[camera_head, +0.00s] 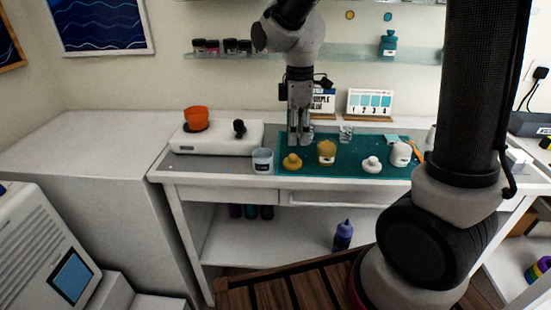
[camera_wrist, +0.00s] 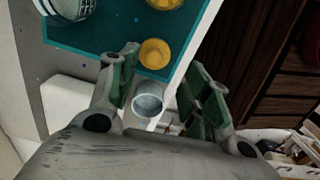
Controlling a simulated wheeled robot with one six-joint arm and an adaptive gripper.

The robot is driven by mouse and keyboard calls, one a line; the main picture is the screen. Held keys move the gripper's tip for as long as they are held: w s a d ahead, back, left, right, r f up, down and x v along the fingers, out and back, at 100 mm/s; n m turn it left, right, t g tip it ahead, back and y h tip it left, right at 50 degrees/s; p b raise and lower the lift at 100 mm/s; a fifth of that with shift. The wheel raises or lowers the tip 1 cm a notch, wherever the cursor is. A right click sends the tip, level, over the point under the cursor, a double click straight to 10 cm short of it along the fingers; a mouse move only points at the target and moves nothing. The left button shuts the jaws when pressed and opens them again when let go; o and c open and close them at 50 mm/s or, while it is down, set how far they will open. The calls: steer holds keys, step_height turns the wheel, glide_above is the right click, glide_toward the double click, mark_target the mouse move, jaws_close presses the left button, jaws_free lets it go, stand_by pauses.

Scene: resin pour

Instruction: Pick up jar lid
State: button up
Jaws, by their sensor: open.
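A yellow lid (camera_head: 292,162) with a small knob lies on the teal mat, left of a yellow jar (camera_head: 326,152). A white lid (camera_head: 372,164) lies farther right beside a white jar (camera_head: 401,154). My gripper (camera_head: 299,142) points down over the mat, apparently behind the yellow lid. In the wrist view my gripper (camera_wrist: 163,64) is open and empty. There the yellow lid (camera_wrist: 154,53) shows beyond the fingertips, and a translucent cup (camera_wrist: 148,100) shows between the fingers; how far below they are I cannot tell.
The pale blue cup (camera_head: 263,161) stands left of the yellow lid. A white scale (camera_head: 215,145) with an orange cup (camera_head: 196,118) is farther left. A clear glass (camera_head: 346,134) and a colour-swatch stand (camera_head: 370,103) are behind. The teal mat (camera_head: 345,168) has bare patches.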

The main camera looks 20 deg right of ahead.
mark_target(294, 156)
steer(key=shift+w+a+n, duration=0.15)
steer(key=shift+w+n, duration=0.05)
steer(key=shift+n, duration=0.5)
steer(key=shift+f+n, duration=0.3)
step_height(294, 156, down, 7)
steer(key=shift+w+f, duration=0.1)
steer(key=shift+w, duration=0.05)
steer(key=c, duration=0.8)
